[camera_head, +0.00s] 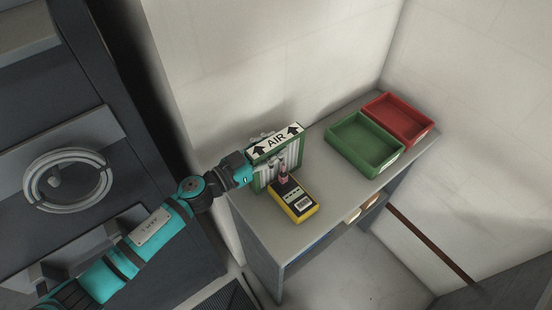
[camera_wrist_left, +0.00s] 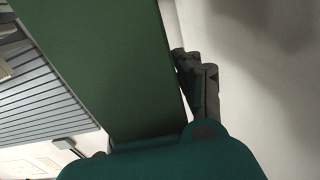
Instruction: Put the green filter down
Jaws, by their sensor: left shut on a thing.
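The green filter (camera_head: 291,155) is an upright green-framed panel with pale pleats and a white label reading AIR with two up arrows. It is at the left part of the grey bench, close to the back wall. My left gripper (camera_head: 247,163) is shut on its left edge. In the left wrist view the green frame (camera_wrist_left: 115,65) fills the middle, with a dark finger (camera_wrist_left: 203,88) along its right side. Whether the filter's bottom edge touches the bench cannot be told. My right gripper is in neither view.
A yellow and black meter (camera_head: 294,200) lies on the bench (camera_head: 262,222) just in front of the filter. A green tray (camera_head: 366,170) and a red tray (camera_head: 428,130) stand at the right end, both empty. A dark cabinet with a round handle (camera_head: 68,180) is at left.

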